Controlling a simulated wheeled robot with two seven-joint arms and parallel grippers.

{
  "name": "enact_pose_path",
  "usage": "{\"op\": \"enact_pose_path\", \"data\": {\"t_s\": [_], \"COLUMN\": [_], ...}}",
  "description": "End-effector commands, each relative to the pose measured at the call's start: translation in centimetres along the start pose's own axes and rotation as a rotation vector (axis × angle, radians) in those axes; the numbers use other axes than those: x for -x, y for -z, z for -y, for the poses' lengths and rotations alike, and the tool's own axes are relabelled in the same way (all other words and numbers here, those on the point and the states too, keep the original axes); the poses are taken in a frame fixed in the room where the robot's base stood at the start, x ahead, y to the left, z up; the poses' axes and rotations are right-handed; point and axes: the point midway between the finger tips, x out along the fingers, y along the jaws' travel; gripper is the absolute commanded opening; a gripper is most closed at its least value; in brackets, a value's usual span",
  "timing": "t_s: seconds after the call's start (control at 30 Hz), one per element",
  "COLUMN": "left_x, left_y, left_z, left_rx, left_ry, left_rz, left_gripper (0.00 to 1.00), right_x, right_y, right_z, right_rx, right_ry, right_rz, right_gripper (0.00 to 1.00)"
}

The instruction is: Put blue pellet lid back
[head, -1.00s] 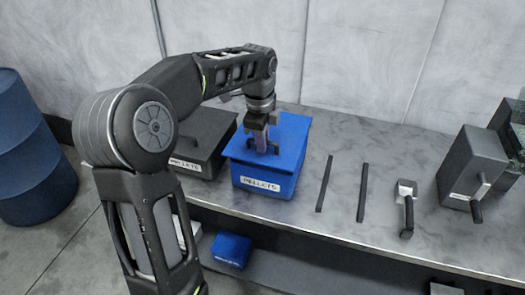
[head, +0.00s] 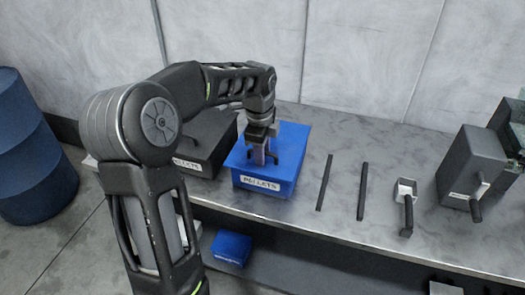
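The blue pellet lid (head: 291,139) lies on the blue box labelled PELLETS (head: 266,188) on the bench. The lid looks level and in line with the box walls; whether it is fully seated I cannot tell exactly. A dark handle stands on its top. My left gripper (head: 262,158) points straight down over the middle of the lid. Its fingers are together at the handle and look shut on it; they partly hide the handle. My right gripper is out of view.
A dark PELLETS box (head: 204,148) stands just left of the blue one, partly behind my arm. Two dark bars (head: 325,182), a handled tool (head: 405,205) and a grey box (head: 470,165) lie to the right. A smaller blue box (head: 231,248) sits on the lower shelf.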

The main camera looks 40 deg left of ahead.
Motion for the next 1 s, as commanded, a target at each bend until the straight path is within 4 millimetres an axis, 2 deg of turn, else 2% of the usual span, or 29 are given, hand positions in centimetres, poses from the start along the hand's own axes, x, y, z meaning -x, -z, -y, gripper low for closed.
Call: {"op": "enact_pose_path", "data": {"t_s": [0.2, 0.37, 0.57, 0.8, 1.0], "left_x": [0.1, 0.9, 4.1, 9.1, 11.7], "left_y": [0.0, 0.0, 0.0, 0.0, 0.0], "left_z": [0.0, 0.1, 0.1, 0.1, 0.1], "left_rx": [0.0, 0.0, 0.0, 0.0, -0.001], "left_ry": [0.0, 0.003, 0.005, 0.005, 0.002], "left_rz": [0.0, 0.0, -0.001, 0.0, 0.0], "left_gripper": [0.32, 0.32, 0.32, 0.32, 0.32], "right_x": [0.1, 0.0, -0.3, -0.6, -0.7], "right_y": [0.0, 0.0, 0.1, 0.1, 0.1], "right_z": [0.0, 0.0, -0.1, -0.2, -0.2], "right_rx": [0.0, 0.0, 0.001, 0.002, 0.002], "right_ry": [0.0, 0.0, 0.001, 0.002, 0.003], "right_rz": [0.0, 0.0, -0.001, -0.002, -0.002], "right_gripper": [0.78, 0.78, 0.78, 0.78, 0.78]}}
